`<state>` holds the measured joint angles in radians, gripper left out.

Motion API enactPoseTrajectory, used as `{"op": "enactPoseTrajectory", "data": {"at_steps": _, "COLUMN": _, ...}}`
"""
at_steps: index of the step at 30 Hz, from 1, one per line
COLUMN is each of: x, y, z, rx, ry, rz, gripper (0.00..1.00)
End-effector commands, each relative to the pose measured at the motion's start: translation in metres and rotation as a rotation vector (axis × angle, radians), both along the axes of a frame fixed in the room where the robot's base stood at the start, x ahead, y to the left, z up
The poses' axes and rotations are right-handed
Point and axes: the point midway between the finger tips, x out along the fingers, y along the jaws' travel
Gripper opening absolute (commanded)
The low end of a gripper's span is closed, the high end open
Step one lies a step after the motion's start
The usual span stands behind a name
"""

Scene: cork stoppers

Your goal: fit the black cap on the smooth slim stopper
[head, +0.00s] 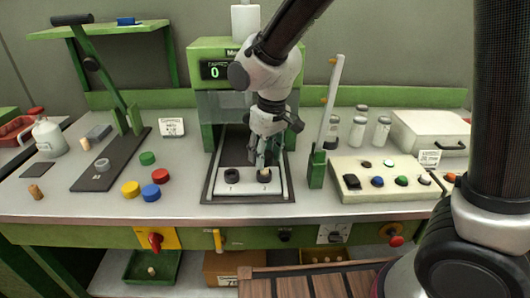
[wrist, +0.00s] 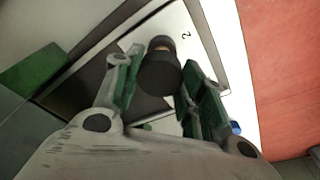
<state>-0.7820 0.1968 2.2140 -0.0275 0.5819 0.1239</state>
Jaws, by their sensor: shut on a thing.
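My gripper (head: 261,160) is over the right-hand seat of the pale two-seat tray (head: 283,186) in the middle of the counter. In the wrist view its green-padded fingers (wrist: 158,82) are shut on a dark round piece that looks like the black cap (wrist: 160,78). A tan stopper (wrist: 161,43) shows just beyond the cap, in a dark ring beside the mark 2. In the head view a pale stopper top (head: 264,176) shows below the fingers. I cannot tell whether cap and stopper touch. The left-hand seat (head: 232,174) shows only a dark round shape.
Green (head: 147,158), red (head: 160,176), yellow (head: 131,189) and blue (head: 151,193) caps lie left of the tray. A green post (head: 317,168) stands close on its right, beside a button panel (head: 380,194). A green machine (head: 213,70) stands behind.

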Motion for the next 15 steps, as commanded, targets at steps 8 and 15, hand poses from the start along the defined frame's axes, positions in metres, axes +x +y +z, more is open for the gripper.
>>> {"op": "enactPoseTrajectory", "data": {"at_steps": 8, "x": 0.0, "y": 0.0, "z": -0.0044, "rx": 0.0, "ry": 0.0, "rz": 0.0, "gripper": 0.3}}
{"op": "enactPoseTrajectory", "data": {"at_steps": 15, "x": 0.0001, "y": 0.0001, "z": -0.0081, "rx": 0.0, "ry": 0.0, "rz": 0.0, "gripper": 0.3}}
